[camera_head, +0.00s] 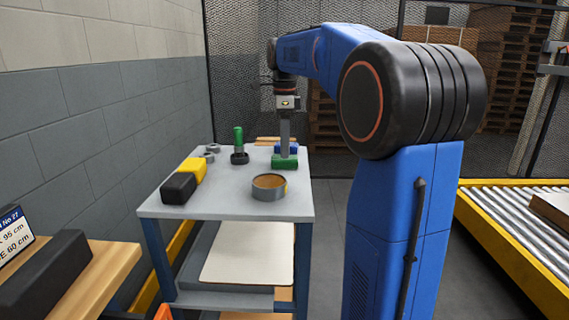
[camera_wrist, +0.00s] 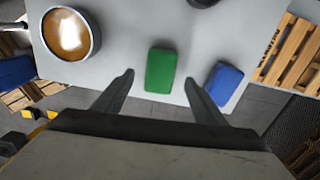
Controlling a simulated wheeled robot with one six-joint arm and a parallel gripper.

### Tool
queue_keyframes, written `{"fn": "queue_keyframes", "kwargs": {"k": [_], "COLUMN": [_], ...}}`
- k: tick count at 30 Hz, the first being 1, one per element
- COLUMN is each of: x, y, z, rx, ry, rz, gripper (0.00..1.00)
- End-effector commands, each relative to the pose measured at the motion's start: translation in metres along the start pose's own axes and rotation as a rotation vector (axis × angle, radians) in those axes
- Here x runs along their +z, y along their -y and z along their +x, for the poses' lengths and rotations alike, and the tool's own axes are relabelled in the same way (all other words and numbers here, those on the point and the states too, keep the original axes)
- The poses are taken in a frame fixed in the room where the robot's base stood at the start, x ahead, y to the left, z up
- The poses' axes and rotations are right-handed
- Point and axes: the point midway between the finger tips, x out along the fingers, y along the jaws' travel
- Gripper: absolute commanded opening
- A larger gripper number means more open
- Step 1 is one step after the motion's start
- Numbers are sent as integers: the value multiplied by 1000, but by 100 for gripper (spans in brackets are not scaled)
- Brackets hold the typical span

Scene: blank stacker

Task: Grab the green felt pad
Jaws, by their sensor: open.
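The green felt pad (camera_head: 284,163) lies on the grey cart top (camera_head: 225,202) near its far right edge. In the wrist view the green pad (camera_wrist: 160,71) is a small upright-looking rectangle between and just beyond my two fingertips.
A blue block (camera_wrist: 224,83) lies close beside the pad, near my right-hand finger. A round tin (camera_head: 269,187), a green-handled tool (camera_head: 239,143), a yellow block (camera_head: 193,170) and a black block (camera_head: 178,188) share the cart top. A roller conveyor (camera_head: 520,225) stands right.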

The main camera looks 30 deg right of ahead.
Motion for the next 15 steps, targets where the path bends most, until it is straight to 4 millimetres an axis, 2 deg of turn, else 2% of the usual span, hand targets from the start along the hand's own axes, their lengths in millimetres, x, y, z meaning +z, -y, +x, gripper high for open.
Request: {"fn": "queue_keyframes", "kwargs": {"k": [6,15], "x": [0,0], "y": [0,1], "z": [26,30], "rx": [2,0], "ry": [0,0], "rz": [0,0], "gripper": [65,65]}}
